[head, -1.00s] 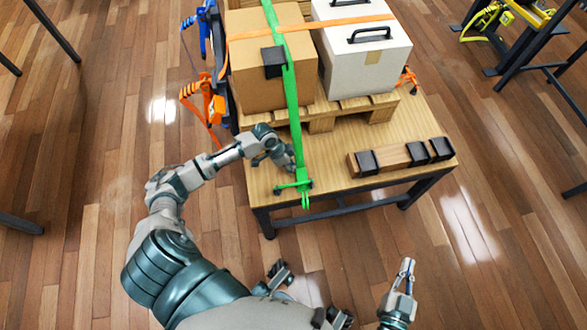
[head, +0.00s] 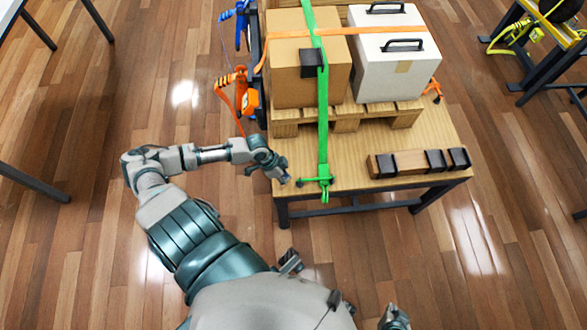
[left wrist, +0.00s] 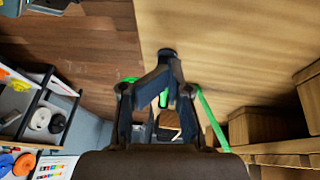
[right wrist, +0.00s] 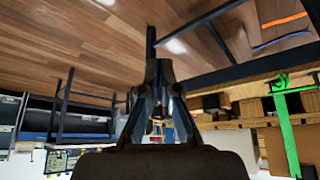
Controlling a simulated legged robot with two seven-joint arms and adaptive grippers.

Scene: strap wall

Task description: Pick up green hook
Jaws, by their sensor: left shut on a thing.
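The green hook (head: 325,182) is at the lower end of the green strap (head: 323,120), at the table's front edge. My left gripper (head: 287,180) is at the left end of the hook, near the table's front left corner. In the left wrist view its fingers (left wrist: 168,58) come together, with green parts beside and behind them. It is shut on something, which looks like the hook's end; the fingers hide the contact. My right gripper (head: 394,318) is low in the head view, away from the table. Its fingers look closed and empty in the right wrist view (right wrist: 160,68).
A cardboard box (head: 298,85) and a white case (head: 391,75) stand on a pallet (head: 350,120) on the wooden table (head: 350,155). A block with black bands (head: 412,163) lies at the front right. Orange straps (head: 240,95) hang at the left.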

